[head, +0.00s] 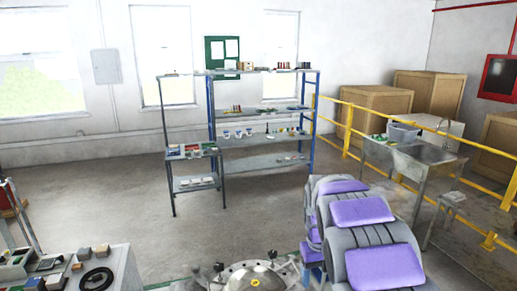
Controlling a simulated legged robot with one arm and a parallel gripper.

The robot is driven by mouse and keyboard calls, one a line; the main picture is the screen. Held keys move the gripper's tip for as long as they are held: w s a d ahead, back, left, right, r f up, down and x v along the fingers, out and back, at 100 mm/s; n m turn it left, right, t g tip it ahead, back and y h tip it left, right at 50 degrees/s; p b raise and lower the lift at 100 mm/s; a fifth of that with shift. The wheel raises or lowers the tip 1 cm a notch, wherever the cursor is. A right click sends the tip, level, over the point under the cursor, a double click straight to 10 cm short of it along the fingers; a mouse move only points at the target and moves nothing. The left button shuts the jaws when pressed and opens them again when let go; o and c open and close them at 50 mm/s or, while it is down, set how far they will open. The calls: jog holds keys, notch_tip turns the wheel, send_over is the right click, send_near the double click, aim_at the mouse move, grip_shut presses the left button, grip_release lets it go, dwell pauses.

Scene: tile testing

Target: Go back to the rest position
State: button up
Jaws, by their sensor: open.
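My gripper is not visible in the head view, and neither is any part of the arm that I can make out for sure. The task names no object, and I see nothing held.
A blue-framed shelf (262,140) with small items stands ahead, a lower rack (195,184) beside it. Grey-and-purple seats (363,211) and a round metal lid (255,276) are close in front. A cluttered bench (120,262) is left; a metal table (425,158) and yellow railing (348,131) are right. Floor between is clear.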

jog(key=s+a+m+g+b, duration=0.1)
jog(key=s+a+b, duration=0.1)
jog(key=s, duration=3.6)
jog(key=shift+a+f+m+y+b, duration=0.2)
jog(key=shift+a+m+y+b, duration=0.15)
jog(key=shift+b, duration=0.35)
